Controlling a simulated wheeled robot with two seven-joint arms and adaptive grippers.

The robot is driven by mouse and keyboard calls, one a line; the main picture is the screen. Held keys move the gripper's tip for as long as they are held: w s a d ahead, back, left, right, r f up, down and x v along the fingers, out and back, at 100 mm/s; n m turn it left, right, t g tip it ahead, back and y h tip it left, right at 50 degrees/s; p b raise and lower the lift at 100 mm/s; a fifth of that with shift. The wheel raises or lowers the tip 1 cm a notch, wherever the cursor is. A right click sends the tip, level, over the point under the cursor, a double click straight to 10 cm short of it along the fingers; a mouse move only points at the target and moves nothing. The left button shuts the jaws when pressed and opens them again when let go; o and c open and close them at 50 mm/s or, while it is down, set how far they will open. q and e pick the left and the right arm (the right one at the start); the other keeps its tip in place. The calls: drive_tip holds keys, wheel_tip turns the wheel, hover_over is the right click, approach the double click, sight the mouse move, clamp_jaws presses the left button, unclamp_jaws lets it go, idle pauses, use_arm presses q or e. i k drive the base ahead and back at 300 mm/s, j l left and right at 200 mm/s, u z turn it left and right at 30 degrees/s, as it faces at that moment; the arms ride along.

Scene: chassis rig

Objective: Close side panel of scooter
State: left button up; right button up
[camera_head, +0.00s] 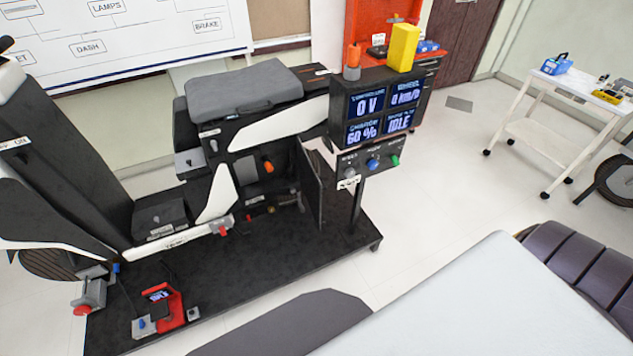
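The scooter (235,140) stands on a black platform, with a grey seat (243,88) and white body trim. A dark side panel (311,188) stands swung out from the scooter's side, left of the display post. Beside it the compartment is uncovered and shows an orange knob (267,166) and small parts low inside. The panel is seen nearly edge-on, so its exact angle is hard to tell.
A display console (385,110) on a post with buttons stands close right of the panel. A red device (168,308) lies on the black platform (250,285). A white cart (560,100) stands at the far right. The floor between console and cart is clear.

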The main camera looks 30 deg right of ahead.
sight(311, 184)
drive_tip(key=l+u, duration=0.1)
drive_tip(key=l, duration=0.95)
drive_tip(key=k+l+u, duration=0.15)
drive_tip(key=l, duration=0.4)
drive_tip(key=l+u, duration=0.1)
drive_tip(key=l, duration=0.4)
drive_tip(key=k+l, duration=0.15)
drive_tip(key=l, duration=0.4)
drive_tip(key=i+u, duration=0.05)
